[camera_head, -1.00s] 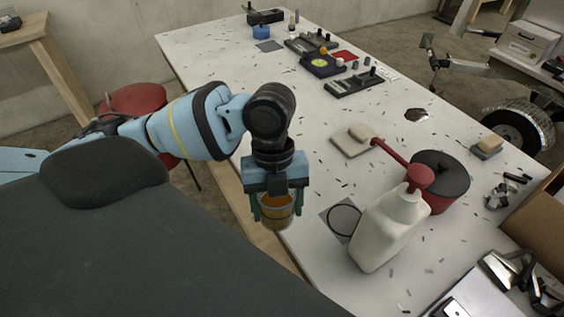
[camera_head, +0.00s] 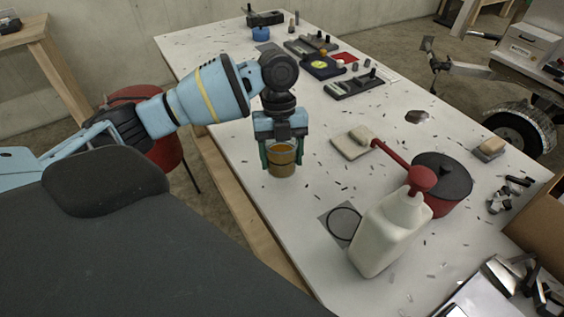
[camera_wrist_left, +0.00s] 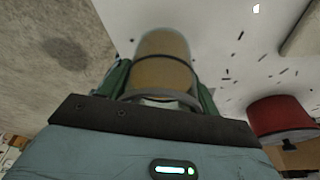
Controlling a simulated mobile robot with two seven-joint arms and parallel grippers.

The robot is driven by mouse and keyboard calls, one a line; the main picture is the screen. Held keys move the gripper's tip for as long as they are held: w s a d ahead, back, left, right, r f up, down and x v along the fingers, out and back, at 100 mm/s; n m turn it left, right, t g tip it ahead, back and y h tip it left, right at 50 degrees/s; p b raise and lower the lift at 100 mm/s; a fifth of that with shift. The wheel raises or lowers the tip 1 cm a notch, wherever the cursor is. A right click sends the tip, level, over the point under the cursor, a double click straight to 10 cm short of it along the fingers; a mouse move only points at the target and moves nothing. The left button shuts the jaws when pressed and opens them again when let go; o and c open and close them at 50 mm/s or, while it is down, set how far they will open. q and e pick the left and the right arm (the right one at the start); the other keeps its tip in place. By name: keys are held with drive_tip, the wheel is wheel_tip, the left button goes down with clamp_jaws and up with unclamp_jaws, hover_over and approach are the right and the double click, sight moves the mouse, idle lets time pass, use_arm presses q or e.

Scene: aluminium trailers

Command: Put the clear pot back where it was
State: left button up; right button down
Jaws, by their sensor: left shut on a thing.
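The clear pot (camera_head: 282,162), with amber-brown contents, is between the green fingers of my left gripper (camera_head: 282,155). The gripper is shut on it and holds it upright over the near-left part of the white table. Whether its base touches the table is hard to tell. In the left wrist view the pot (camera_wrist_left: 160,65) sits between both fingers, with a dark band around it. A grey square with a black ring (camera_head: 344,223) lies on the table to the right and nearer, beside the white pump bottle. My right gripper is not in view.
The white pump bottle (camera_head: 388,235) stands beside a red pot with a dark lid (camera_head: 447,180). Dark shavings litter the table (camera_head: 230,75). Instruments (camera_head: 322,66) stand at the back.

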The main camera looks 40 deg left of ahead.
sight(282, 164)
use_arm(q)
drive_tip(key=shift+w+a+f, duration=0.15)
drive_tip(key=shift+w+a, duration=0.1)
drive_tip(key=shift+w, duration=0.1)
drive_tip(key=shift+f, duration=1.55)
drive_tip(key=shift+f, duration=0.15)
drive_tip(key=o, duration=1.1)
drive_tip(key=v, duration=1.2)
